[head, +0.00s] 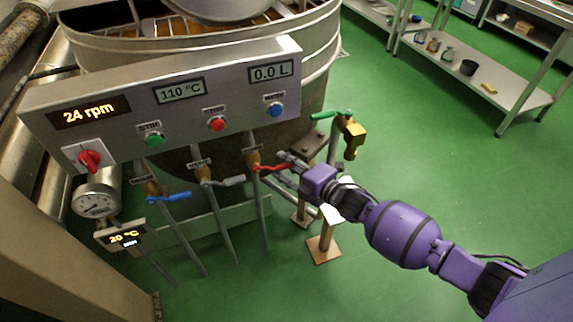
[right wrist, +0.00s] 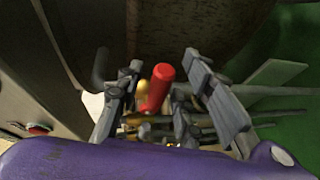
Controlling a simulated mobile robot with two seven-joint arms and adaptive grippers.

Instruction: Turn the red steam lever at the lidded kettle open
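The red steam lever (head: 270,168) sticks out to the right from a brass valve (head: 253,158) on a pipe below the control panel, in front of the kettle (head: 322,62). My right gripper (head: 287,162) is at the lever's outer end. In the right wrist view, the red handle (right wrist: 158,90) stands between the spread fingers of the right gripper (right wrist: 163,68), with gaps visible on both sides. The gripper is open and not clamped on the handle. Whether a finger touches the lever cannot be told. My left gripper is not in view.
A blue lever (head: 170,197) and a grey lever (head: 225,182) sit on pipes to the left. The control panel (head: 120,85) hangs above. A brass tap with a green handle (head: 325,115) stands to the right. The green floor at right is clear up to the shelves (head: 490,70).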

